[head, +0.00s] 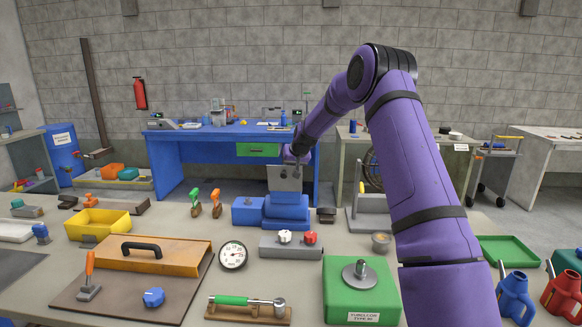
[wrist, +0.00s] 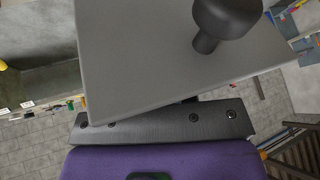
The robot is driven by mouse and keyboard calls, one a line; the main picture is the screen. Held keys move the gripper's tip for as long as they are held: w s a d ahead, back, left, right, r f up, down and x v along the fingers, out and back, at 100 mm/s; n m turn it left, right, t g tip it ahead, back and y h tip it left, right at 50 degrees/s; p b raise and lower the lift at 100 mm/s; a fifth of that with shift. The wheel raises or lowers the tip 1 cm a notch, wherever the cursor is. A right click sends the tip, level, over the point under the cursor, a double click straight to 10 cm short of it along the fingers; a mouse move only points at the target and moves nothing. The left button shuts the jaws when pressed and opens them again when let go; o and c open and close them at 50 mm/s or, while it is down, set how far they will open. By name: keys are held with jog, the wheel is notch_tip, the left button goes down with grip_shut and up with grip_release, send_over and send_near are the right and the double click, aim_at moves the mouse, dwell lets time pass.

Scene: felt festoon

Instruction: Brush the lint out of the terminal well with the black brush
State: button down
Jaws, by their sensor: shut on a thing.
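My gripper (head: 291,168) is over the middle of the bench, at a grey plate (head: 283,183) just above a stepped blue housing (head: 287,214). The grey plate fills much of the wrist view (wrist: 150,75), with a black knob (wrist: 228,18) on it. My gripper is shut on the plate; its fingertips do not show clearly. I cannot tell whether the plate touches the housing, and no well opening or lint shows. A small dark block (head: 326,215) sits right of the housing and another dark item (head: 68,202) at left; I cannot tell whether either is the black brush.
A grey block with white and red knobs (head: 290,247) stands in front of the housing. A green box (head: 360,295), gauge (head: 233,255), orange cover (head: 165,256) and yellow bin (head: 97,226) crowd the bench. My arm hides part of the right side.

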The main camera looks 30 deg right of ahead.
jog(key=shift+w+a+f, duration=0.1)
jog(key=shift+w+a, duration=0.3)
jog(key=shift+a, duration=0.35)
jog(key=shift+s+d, duration=0.3)
jog(key=shift+d, duration=0.2)
jog(key=shift+d, duration=2.1)
jog(key=shift+d, duration=0.1)
